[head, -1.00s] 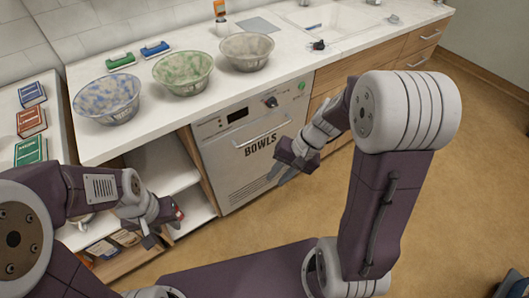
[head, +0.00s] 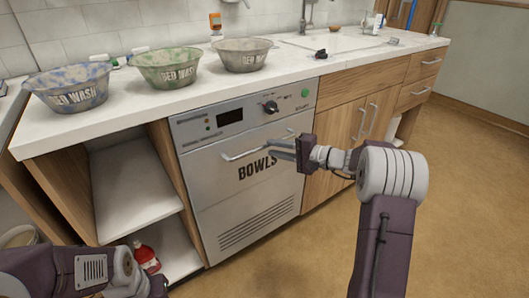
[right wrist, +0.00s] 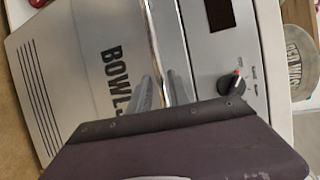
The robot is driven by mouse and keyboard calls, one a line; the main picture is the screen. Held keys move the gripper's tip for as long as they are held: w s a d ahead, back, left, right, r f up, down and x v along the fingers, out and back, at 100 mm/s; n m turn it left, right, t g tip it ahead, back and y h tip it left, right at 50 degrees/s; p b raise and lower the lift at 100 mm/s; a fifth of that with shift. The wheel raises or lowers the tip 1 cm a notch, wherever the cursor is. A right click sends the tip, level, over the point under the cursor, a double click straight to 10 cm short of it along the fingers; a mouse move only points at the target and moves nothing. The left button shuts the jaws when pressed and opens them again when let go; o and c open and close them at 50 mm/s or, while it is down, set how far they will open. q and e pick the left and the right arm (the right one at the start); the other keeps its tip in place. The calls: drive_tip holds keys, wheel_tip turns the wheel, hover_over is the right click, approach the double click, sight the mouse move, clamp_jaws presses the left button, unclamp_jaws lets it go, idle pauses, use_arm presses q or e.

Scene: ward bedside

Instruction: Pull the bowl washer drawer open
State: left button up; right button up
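The bowl washer (head: 245,180) is a grey steel unit under the counter, with BOWLS on its drawer front. The drawer front looks flush and closed. Its bar handle (head: 240,154) runs across the top of the front. My right gripper (head: 270,148) is at the right part of the handle, its two fingers apart. In the right wrist view, the handle (right wrist: 153,35) runs in between the spread fingers (right wrist: 160,90); I cannot tell whether they touch it. My left gripper (head: 150,288) is at the bottom left edge, mostly cut off, its fingers not clear.
Several bed wash bowls, blue (head: 68,90), green (head: 166,69) and grey (head: 242,55), stand on the white counter (head: 100,118). An open shelf (head: 135,200) with a red bottle (head: 146,257) is left of the washer. Wooden cabinets (head: 340,125) are to its right. The floor in front is clear.

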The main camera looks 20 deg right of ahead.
sight(265, 146)
drive_tip(key=b+x, duration=0.1)
drive_tip(key=x, duration=0.3)
drive_tip(key=shift+w+a+f, duration=0.15)
clamp_jaws()
idle(1.2)
